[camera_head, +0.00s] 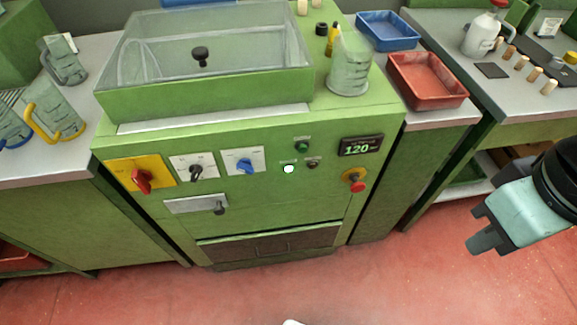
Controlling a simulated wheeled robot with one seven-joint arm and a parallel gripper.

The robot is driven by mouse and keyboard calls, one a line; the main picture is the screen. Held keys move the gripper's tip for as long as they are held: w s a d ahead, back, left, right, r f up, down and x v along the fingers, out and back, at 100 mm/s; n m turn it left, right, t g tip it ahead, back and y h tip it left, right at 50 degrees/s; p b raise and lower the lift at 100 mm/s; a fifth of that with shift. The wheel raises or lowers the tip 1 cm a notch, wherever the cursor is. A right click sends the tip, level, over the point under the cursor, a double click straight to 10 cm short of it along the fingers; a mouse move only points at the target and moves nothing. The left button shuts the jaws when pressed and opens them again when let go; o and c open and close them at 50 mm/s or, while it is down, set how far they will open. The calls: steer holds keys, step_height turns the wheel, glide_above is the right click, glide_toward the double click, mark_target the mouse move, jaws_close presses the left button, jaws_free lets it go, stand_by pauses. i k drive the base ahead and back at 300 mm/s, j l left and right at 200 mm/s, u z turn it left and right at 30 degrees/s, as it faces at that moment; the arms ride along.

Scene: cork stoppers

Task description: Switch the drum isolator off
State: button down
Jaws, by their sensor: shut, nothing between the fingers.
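The green machine (260,212) stands in the middle of the view. A red rotary handle (142,181) on a yellow plate (122,170), at the left of its front panel, looks like the isolator. The handle sits at a slant; the plate's lettering is too small to read. To its right are a black rotary knob (196,172) and a blue rotary knob (244,166), each on a white plate. My gripper (479,228) is at the right, shut and empty, over the floor and well apart from the panel.
The panel also has a lit white lamp (289,169), a green button (302,146), a display reading 120 (361,145) and a red stop button (357,186). A black latch knob (219,208) sits lower. Side benches hold jugs, red and blue trays (388,30) and corks. Floor in front (330,285) is clear.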

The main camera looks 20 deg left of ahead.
mark_target(142, 178)
steer(key=u, duration=2)
